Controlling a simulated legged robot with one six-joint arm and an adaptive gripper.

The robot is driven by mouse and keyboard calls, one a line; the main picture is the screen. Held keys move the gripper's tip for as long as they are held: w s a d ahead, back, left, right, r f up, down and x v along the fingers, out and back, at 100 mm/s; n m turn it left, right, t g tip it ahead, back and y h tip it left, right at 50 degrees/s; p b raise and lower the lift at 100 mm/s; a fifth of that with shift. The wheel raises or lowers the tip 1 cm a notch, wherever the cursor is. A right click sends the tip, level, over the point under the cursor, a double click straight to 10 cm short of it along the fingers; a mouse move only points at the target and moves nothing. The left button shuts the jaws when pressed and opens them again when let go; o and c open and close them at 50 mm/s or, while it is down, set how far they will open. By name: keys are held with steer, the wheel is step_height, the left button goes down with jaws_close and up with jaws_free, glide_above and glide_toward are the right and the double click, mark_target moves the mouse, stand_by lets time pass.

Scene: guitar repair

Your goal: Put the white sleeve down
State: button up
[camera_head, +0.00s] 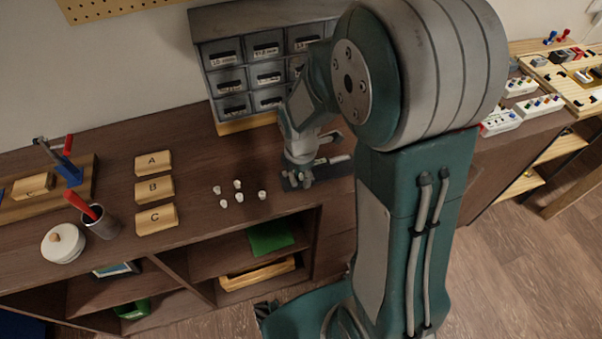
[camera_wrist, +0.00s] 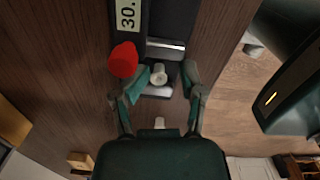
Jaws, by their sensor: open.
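A white sleeve (camera_wrist: 159,72) shows in the wrist view, between the two teal fingertips of my gripper (camera_wrist: 165,82). The fingers are spread, with a gap visible on the sleeve's right. The sleeve is at the metal jaws of a dark measuring device (camera_wrist: 157,22) with a display reading "30." and a red knob (camera_wrist: 123,60). Whether the sleeve rests on the jaws or between them I cannot tell. In the head view my gripper (camera_head: 299,178) is low over this device, and the sleeve there is hidden. Several other white sleeves (camera_head: 239,197) stand on the brown bench, left of my gripper.
Wooden blocks A (camera_head: 153,163), B (camera_head: 154,189) and C (camera_head: 156,218) lie further left on the bench (camera_head: 195,160). A grey drawer cabinet (camera_head: 230,80) stands behind my gripper.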

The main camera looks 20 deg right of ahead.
mark_target(300, 176)
step_height(300, 176, up, 11)
steer(key=s+r+m+t, duration=0.5)
steer(key=s+r+m, duration=0.5)
steer(key=m, duration=1)
steer(key=s, duration=0.4)
steer(key=shift+r, duration=0.35)
